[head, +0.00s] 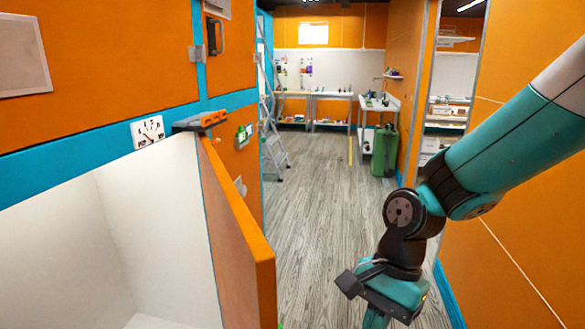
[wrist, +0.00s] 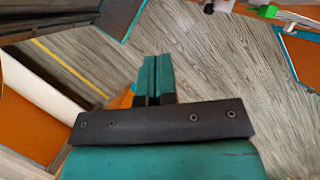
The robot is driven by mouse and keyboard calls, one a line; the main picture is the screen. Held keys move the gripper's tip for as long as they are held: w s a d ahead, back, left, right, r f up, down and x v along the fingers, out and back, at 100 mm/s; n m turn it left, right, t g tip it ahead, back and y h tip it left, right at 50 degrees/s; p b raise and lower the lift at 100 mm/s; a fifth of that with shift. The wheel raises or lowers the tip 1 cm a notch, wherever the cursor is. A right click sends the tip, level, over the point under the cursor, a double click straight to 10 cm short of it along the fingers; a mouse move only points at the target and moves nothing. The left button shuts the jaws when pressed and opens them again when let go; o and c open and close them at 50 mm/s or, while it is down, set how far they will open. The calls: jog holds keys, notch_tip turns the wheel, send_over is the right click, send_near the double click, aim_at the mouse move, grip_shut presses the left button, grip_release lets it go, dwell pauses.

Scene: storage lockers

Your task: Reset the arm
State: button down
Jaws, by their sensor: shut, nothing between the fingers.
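My gripper (wrist: 152,80) shows in the wrist view with its two teal fingers together and nothing between them. Beyond the fingers is grey wood floor. In the head view my teal and black arm comes in from the right and bends downward at the wrist. The gripper's fingertips there are cut off by the bottom edge. The arm hangs over the aisle, to the right of an open orange locker door (head: 240,225), with a gap between them.
The open locker (head: 150,220) at left has a white, empty-looking interior. An orange wall (head: 510,240) stands close on the right. The grey floor (head: 325,180) runs clear down the aisle. A stepladder (head: 272,140), a green bin (head: 384,150) and workbenches (head: 330,96) stand farther back.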

jog(key=s+d+r+n+t+y, duration=0.1)
jog(key=s+d+r+n+t, duration=0.1)
jog(key=s+r+n, duration=0.9)
jog(key=n+t, duration=0.1)
jog(key=n, duration=0.4)
jog(key=shift+s+d, duration=0.3)
jog(key=shift+s, duration=0.05)
jog(key=shift+r, duration=0.1)
